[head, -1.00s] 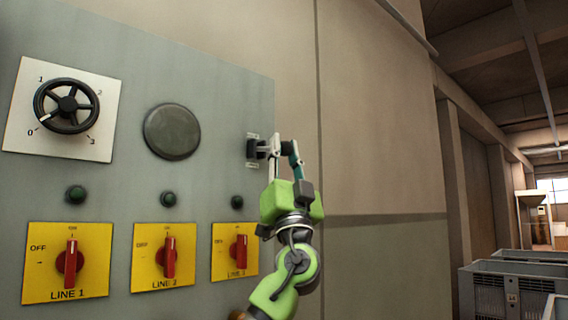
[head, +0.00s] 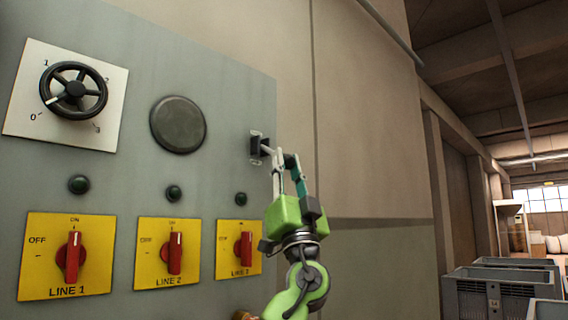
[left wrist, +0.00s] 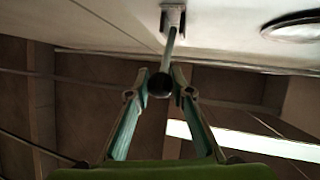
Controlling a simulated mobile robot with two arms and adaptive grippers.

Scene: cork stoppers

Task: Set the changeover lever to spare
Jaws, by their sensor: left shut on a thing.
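The changeover lever is at the right edge of the grey panel, with a dark mount (head: 257,147) and a pale rod sticking out from it. In the left wrist view the lever's rod (left wrist: 171,45) runs from its bracket to a round dark knob (left wrist: 159,85). My left gripper (head: 283,160) is at the lever's outer end, shut on the lever. In the left wrist view its two fingers (left wrist: 160,78) are on either side of the knob. The plate marks by the lever are too small to read. My right gripper is not in view.
The grey panel (head: 220,100) also bears a black handwheel (head: 75,88), a round dark cover (head: 178,124), several green lamps and three red rotary switches on yellow plates. Grey crates (head: 497,290) stand at the lower right. The wall right of my left arm is bare.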

